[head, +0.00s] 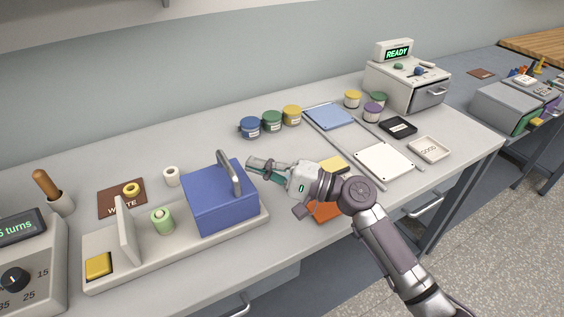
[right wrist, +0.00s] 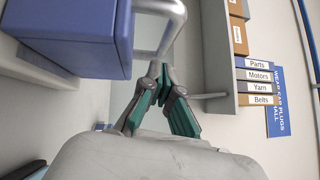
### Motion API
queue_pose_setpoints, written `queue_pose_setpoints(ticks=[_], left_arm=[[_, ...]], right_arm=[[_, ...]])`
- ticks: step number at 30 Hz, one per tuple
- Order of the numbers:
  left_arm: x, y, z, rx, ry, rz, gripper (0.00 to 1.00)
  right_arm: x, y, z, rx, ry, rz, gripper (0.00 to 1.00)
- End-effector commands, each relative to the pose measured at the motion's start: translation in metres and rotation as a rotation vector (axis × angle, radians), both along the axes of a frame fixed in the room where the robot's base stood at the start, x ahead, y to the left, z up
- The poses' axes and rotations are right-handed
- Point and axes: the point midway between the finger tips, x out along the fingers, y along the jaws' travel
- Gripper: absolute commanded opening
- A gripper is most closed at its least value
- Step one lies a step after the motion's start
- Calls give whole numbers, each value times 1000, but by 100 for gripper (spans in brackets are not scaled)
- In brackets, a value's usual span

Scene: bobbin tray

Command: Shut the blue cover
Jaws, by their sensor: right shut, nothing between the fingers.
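The blue cover (head: 222,203) is a box with a grey bar handle (head: 230,172) on its top. It sits at the right end of the long pale base (head: 125,270). A green bobbin (head: 162,222) stands uncovered on the base, left of the cover, beside an upright pale plate (head: 127,232). My right gripper (head: 251,163) is shut and empty, its tips close to the right side of the handle. In the right wrist view the shut fingers (right wrist: 158,78) point at the handle (right wrist: 168,12), with the blue cover (right wrist: 75,28) at left; contact is unclear. My left gripper is out of view.
A yellow button (head: 98,265) is at the base's left end. A brown WASTE mat (head: 112,208) with a yellow ring lies behind. Several pots, including a blue one (head: 250,127), stand behind my right gripper. White and orange plates lie near my right arm.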

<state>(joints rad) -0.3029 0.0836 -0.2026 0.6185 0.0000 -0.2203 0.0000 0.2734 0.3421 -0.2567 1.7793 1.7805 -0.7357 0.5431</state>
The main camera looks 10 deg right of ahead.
Motion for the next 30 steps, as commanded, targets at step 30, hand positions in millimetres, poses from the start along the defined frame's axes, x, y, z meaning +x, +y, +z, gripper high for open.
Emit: queue_pose_setpoints(ticks=[30], left_arm=[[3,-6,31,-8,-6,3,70]], right_arm=[[-32,106,8,4,2,4,0]])
